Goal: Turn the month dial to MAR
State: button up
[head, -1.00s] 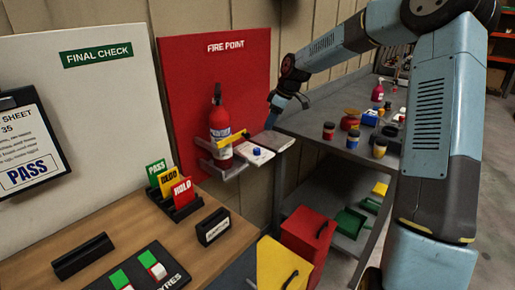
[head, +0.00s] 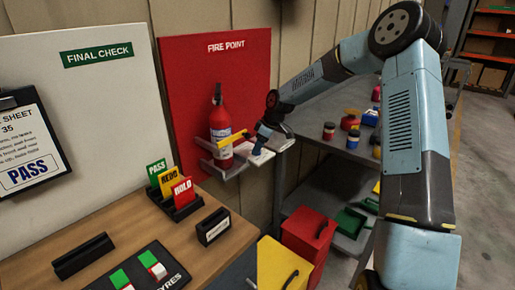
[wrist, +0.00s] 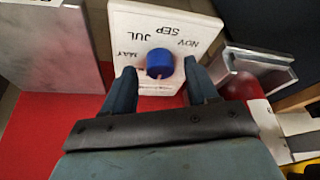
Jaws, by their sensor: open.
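The month dial is a blue knob (wrist: 160,62) on a white plate (wrist: 125,22). MAY, JUL, SEP and NOV show around it in the wrist view, upside down or tilted. MAR is not readable, and I cannot tell which month the knob points to. My gripper (wrist: 159,70) is open, with one finger on each side of the knob; I cannot tell if either touches it. In the head view my gripper (head: 264,136) is over the white plate (head: 247,155) beside the fire extinguisher, and largely covers the knob.
A red fire extinguisher (head: 220,122) stands in a grey bracket (head: 223,168) with a yellow bar (head: 232,138), close left of my gripper. The red board (head: 200,75) is behind. A grey bench (head: 330,152) with several jars lies to the right.

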jog(key=shift+a+f, duration=0.2)
jog(key=shift+f, duration=0.25)
